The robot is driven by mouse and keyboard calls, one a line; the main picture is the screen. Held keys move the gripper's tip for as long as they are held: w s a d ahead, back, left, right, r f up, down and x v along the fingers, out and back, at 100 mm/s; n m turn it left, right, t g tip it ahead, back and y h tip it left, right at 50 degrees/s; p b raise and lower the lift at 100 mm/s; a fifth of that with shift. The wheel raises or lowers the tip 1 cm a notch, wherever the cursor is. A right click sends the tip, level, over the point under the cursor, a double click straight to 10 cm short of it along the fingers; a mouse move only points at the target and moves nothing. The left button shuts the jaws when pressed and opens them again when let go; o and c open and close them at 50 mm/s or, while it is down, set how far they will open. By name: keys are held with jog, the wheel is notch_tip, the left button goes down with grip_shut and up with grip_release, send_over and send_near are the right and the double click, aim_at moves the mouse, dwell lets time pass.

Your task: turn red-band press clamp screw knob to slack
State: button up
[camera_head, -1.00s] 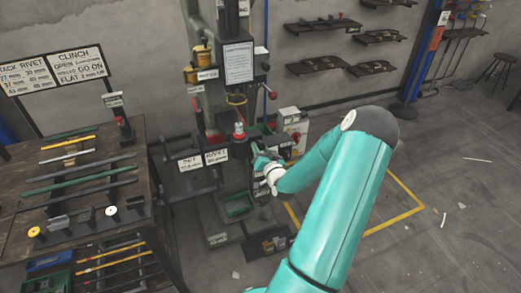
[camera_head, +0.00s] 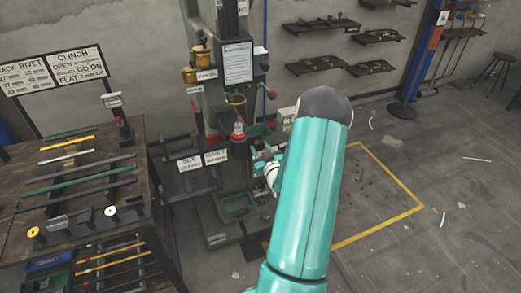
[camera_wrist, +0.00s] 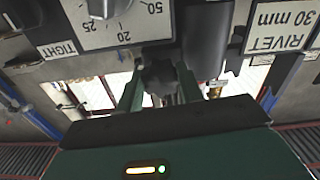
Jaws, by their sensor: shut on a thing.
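The press (camera_head: 232,100) stands at the middle of the head view, with a red band (camera_head: 214,137) low on its column. In the wrist view, a dark lobed knob (camera_wrist: 160,76) sits between the two green fingers of my gripper (camera_wrist: 160,90). The gripper is shut on this knob. A TIGHT label (camera_wrist: 59,49) shows to the left of it. In the head view my gripper (camera_head: 264,160) is at the right side of the press, small and partly hidden by my arm, and the knob cannot be made out there.
A numbered dial plate (camera_wrist: 115,25) and a RIVET 30 mm sign (camera_wrist: 280,25) are close to the gripper. A bench (camera_head: 90,160) with rods stands left of the press. A green tray (camera_head: 236,205) is low on the press. Marked floor (camera_head: 375,200) at right is mostly clear.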

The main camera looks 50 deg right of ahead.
dwell(0.3)
jog(key=o, duration=1)
jog(key=shift+s, duration=0.1)
jog(key=v, duration=1.3)
jog(key=shift+s+a, duration=0.2)
jog(key=shift+s, duration=0.05)
